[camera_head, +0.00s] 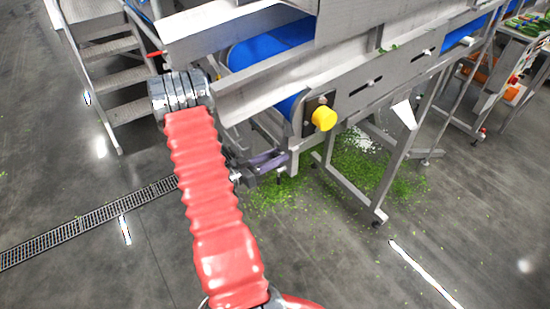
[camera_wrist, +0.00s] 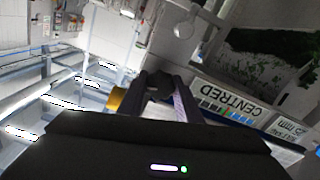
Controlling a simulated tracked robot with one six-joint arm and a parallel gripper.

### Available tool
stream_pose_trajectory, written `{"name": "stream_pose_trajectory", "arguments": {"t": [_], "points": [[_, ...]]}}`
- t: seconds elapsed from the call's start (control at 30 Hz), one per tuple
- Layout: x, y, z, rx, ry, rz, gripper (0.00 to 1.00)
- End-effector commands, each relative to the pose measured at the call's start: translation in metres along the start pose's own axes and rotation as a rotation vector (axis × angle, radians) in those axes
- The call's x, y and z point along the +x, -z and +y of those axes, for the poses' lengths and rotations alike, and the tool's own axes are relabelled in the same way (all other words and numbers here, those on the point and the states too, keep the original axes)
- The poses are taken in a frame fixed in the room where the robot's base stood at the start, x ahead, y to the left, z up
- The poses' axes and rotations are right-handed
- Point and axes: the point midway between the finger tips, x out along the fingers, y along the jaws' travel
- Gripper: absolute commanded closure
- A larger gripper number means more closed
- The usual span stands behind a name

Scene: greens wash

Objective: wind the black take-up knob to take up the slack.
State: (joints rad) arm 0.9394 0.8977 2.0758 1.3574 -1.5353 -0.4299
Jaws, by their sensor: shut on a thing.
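The black take-up knob (camera_wrist: 158,82) shows in the wrist view between the tips of my gripper (camera_wrist: 160,95). The two dark fingers are shut on it, one on each side, and partly hide it. In the head view my gripper (camera_head: 278,162) is at the lower end of the conveyor frame, below and left of a yellow button (camera_head: 324,118). The knob cannot be made out clearly there. The blue belt (camera_head: 268,46) runs above, between the steel side plates.
Steel steps (camera_head: 108,50) stand at the upper left. A frame leg (camera_head: 392,175) stands right of my gripper, with green scraps (camera_head: 370,175) on the floor. A floor drain (camera_head: 85,222) runs at left. A scale label reading "CENTRED" (camera_wrist: 238,102) shows beside my fingers.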

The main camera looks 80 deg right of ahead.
Motion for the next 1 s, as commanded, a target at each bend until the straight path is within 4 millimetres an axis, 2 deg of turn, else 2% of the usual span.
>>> {"name": "stream_pose_trajectory", "arguments": {"t": [0.5, 0.83, 0.87, 1.0], "points": [[-0.0005, 0.0003, -0.0016, 0.257, 0.006, -0.001, 0.91], [-0.0006, 0.0004, -0.0018, 0.268, 0.006, -0.001, 0.91], [-0.0006, 0.0003, -0.0018, 0.268, 0.006, -0.001, 0.67], [-0.0006, 0.0002, -0.0013, 0.267, 0.005, -0.001, 0.58]]}}
